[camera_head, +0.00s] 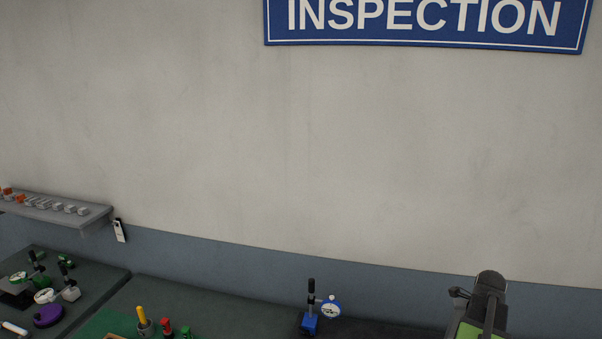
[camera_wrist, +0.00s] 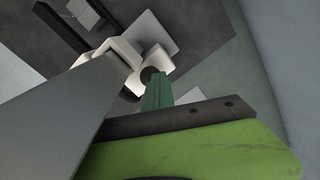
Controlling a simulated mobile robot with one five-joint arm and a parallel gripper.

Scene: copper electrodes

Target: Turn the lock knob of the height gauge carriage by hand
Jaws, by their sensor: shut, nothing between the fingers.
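In the head view, a small gauge stand (camera_head: 310,322) with a blue base and dark upright column stands on the bench.
Other gauge stands (camera_head: 43,287) and a purple disc (camera_head: 48,316) are on the left bench. A yellow-handled item (camera_head: 142,318) and red and green pieces (camera_head: 168,328) stand near the front. A wall shelf (camera_head: 60,208) holds small blocks. An INSPECTION sign (camera_head: 425,22) hangs above.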

